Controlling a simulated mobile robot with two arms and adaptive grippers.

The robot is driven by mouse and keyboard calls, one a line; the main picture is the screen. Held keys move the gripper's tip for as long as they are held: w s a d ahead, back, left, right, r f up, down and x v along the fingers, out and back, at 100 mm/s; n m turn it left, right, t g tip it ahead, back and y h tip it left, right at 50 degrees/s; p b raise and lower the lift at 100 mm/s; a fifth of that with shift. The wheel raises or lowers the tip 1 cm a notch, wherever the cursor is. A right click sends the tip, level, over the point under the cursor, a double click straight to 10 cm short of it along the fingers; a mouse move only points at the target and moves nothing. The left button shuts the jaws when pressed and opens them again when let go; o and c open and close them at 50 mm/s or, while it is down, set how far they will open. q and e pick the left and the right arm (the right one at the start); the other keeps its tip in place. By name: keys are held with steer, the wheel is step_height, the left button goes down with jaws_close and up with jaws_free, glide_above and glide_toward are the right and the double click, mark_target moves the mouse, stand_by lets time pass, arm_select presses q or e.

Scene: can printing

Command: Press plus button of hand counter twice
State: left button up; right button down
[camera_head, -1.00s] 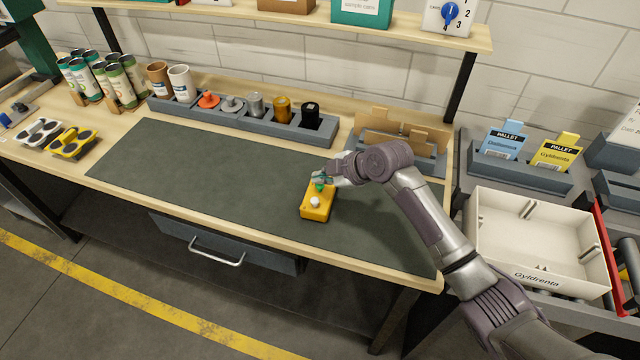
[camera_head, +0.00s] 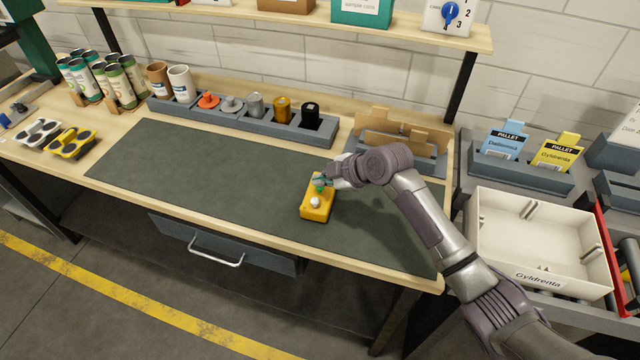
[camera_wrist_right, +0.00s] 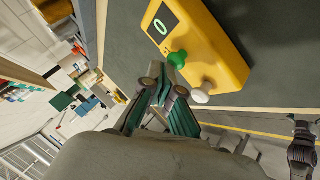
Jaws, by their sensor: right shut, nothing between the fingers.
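The yellow hand counter (camera_head: 317,207) lies on the dark mat of the workbench. It has a green button and a white button (camera_head: 315,202). In the right wrist view the counter (camera_wrist_right: 222,50) shows a dark display (camera_wrist_right: 160,22) reading 0, the green button (camera_wrist_right: 177,58) and the white button (camera_wrist_right: 202,93). My right gripper (camera_head: 322,181) is at the counter's far end, beside the green button. Its fingers (camera_wrist_right: 165,80) are closed and empty, with the tips close to the green button; I cannot tell whether they touch it.
The mat (camera_head: 220,165) is clear around the counter. A grey rack (camera_head: 240,120) with several coloured pieces stands behind it. A cardboard holder (camera_head: 400,135) is behind my right arm. A white tray (camera_head: 480,225) stands on the right.

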mark_target(322, 187)
steer(key=shift+f, duration=0.5)
stand_by(0.5)
steer(key=shift+r+p, duration=0.75)
steer(key=shift+r, duration=0.55)
step_height(322, 187, up, 5)
steer(key=p, duration=0.4)
steer(key=shift+r, duration=0.1)
stand_by(1.4)
